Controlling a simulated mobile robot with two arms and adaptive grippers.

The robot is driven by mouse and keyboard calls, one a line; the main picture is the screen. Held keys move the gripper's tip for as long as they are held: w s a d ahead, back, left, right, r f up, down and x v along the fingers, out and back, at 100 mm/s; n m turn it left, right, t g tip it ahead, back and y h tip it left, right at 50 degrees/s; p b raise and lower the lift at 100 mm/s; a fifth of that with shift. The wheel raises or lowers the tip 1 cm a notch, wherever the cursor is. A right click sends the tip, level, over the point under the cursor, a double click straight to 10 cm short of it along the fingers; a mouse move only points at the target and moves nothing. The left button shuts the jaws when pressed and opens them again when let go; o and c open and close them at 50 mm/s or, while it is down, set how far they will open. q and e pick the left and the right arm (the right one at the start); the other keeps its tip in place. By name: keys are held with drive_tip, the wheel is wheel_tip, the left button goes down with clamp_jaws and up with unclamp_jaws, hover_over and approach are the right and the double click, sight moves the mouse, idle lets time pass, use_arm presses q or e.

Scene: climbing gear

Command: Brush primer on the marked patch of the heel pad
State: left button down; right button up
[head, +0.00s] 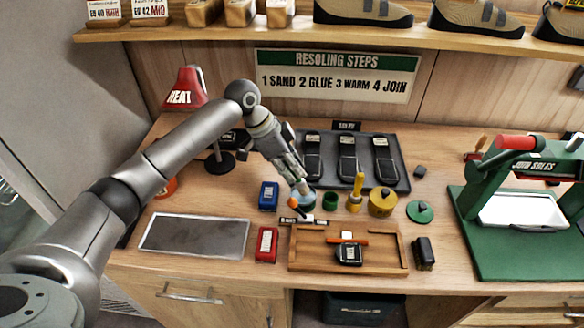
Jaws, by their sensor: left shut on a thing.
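My left gripper (297,180) comes down over the middle of the bench, shut on a slim thing that looks like a brush, mostly hidden by the fingers. Its lower end is at a light-blue jar (304,199); whether it is inside the jar I cannot tell. A small black pad with a pale label (348,255), which looks like the heel pad, lies in a shallow wooden tray (400,248) in front and to the right of the gripper. An orange strip (347,241) lies across behind it. The marked patch is too small to make out. My right gripper is not in view.
A green cup (330,201), a yellow pot with an upright brush (355,195) and a round yellow tin (382,202) stand right of the jar. Blue (268,195) and red (266,244) blocks stand left. A green press (520,215) fills the right. The grey mat (195,234) is bare.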

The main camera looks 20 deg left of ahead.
use_arm(q)
drive_tip(key=shift+f, duration=0.15)
idle(0.7)
drive_tip(key=shift+f, duration=0.4)
idle(0.9)
drive_tip(key=shift+s+f, duration=0.2)
idle(1.3)
drive_tip(key=shift+p, duration=0.3)
wheel_tip(320, 180, up, 2)
drive_tip(key=shift+w+r+p, duration=0.15)
drive_tip(key=shift+r+p, duration=0.1)
drive_tip(key=shift+p, duration=1)
wheel_tip(320, 180, up, 5)
drive_tip(key=p, duration=0.5)
drive_tip(key=shift+f, duration=0.1)
